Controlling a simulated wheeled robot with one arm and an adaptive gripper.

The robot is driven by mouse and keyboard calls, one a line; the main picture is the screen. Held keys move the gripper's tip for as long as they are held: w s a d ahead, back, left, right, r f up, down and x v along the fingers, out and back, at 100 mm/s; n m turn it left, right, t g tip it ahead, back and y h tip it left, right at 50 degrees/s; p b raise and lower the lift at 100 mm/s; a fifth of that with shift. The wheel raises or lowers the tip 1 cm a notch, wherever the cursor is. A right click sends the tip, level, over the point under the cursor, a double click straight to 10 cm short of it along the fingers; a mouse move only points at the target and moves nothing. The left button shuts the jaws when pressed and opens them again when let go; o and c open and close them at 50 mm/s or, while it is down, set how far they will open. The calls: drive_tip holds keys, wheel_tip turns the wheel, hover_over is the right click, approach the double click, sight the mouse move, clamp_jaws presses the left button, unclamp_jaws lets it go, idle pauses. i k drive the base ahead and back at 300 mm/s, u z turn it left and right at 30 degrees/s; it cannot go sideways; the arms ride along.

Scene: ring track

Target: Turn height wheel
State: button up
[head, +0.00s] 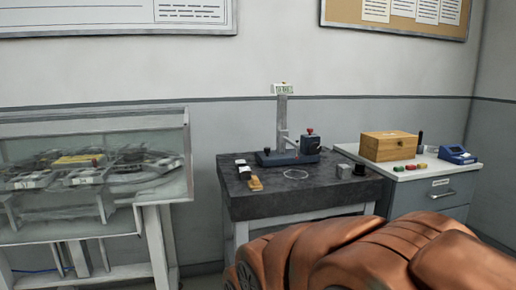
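A measuring stand with a blue base (288,158) and an upright grey column (282,120) stands towards the back of a dark stone-topped table. A small green and white label (283,88) is at the column's top. A box with a red part and a dark knob (310,140) sits at the right of the base. I cannot tell which of these is the height wheel. My gripper is not in view; only my copper-coloured arm shows at the bottom right, well in front of the stand.
On the dark tabletop (312,203) lie a thin ring (296,174), a tan block (255,184) and small metal blocks. A white-topped cabinet at right carries a wooden box (389,146) and a blue device (457,154). A glass case (92,165) stands at left.

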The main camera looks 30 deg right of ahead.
sight(315, 147)
drive_tip(key=u, duration=0.1)
drive_tip(key=i, duration=1.2)
drive_tip(key=z, duration=0.8)
